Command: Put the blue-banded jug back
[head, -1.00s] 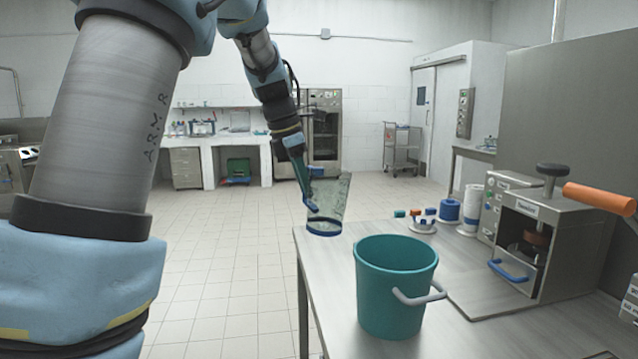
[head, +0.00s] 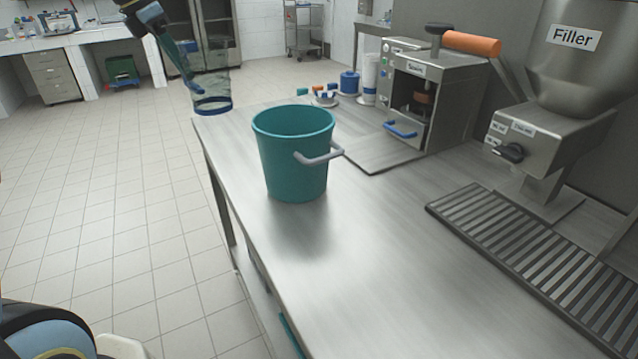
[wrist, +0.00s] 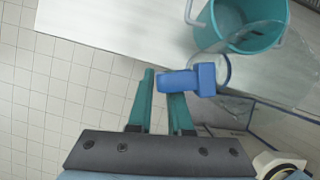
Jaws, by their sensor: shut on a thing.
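The blue-banded jug (head: 212,86) is clear-walled, with a blue band around its lower end. In the head view it is held about upright, at the far left corner of the steel table (head: 330,265). My gripper (head: 184,66) is at its left side. In the wrist view my gripper (wrist: 163,88) has its teal fingers at the jug's blue handle (wrist: 190,80), shut on it. The jug's clear body (wrist: 270,65) and blue band show beyond the handle, overlapping the teal bucket in the picture. The gap below the jug is hard to judge.
A teal bucket (head: 290,155) with a grey handle stands just nearer than the jug. Behind are a steel machine (head: 440,90) with an orange lever, blue and white rolls, and small coloured pieces. The filler (head: 570,90) and a slatted drip grate (head: 530,250) are right. The table's front middle is clear.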

